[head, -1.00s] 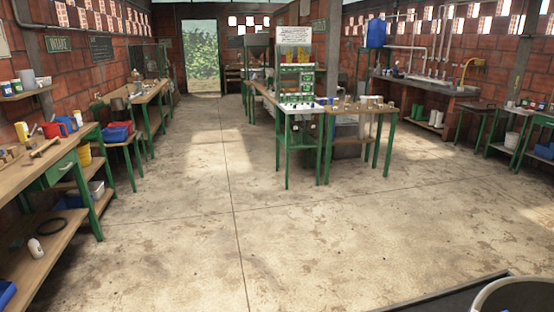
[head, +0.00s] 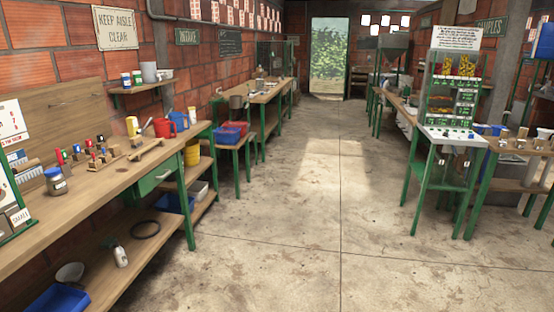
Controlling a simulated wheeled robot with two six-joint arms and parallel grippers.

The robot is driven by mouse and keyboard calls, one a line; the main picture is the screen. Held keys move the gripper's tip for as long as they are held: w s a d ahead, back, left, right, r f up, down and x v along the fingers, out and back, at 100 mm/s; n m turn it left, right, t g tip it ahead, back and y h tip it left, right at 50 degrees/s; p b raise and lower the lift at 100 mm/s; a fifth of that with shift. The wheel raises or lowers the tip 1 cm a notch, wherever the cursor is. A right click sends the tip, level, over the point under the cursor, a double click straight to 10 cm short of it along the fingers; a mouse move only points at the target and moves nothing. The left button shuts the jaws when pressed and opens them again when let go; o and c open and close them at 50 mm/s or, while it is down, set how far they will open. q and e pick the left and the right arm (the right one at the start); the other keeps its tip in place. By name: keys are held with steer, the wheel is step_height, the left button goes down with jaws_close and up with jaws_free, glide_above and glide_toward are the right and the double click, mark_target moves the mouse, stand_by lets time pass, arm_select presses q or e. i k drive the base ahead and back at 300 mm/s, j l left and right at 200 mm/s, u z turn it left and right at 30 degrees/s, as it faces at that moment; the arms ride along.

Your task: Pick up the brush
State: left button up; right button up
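A small wooden-handled tool (head: 147,149) lies on the left workbench (head: 100,189), near the bench's far end. It may be the brush, but it is too small to tell. A red mug (head: 164,128) and a yellow container (head: 132,126) stand behind it, close to the wall. Neither of my grippers is in view.
The lower shelf holds a blue bin (head: 60,299), a white bottle (head: 121,257) and a black ring (head: 146,230). A green-legged station (head: 455,133) stands right. The floor (head: 300,240) between is clear.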

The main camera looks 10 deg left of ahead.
mark_target(136, 141)
steer(key=i+u, duration=0.2)
steer(key=i, duration=0.35)
steer(key=i+u, duration=0.2)
steer(key=i, duration=0.4)
steer(key=i+l+u, duration=0.2)
steer(key=i, duration=0.35)
steer(key=i+u, duration=0.2)
steer(key=i, duration=0.4)
steer(key=i+u, duration=0.2)
steer(key=i, duration=0.45)
steer(key=i+l+u, duration=0.15)
steer(key=i, duration=0.45)
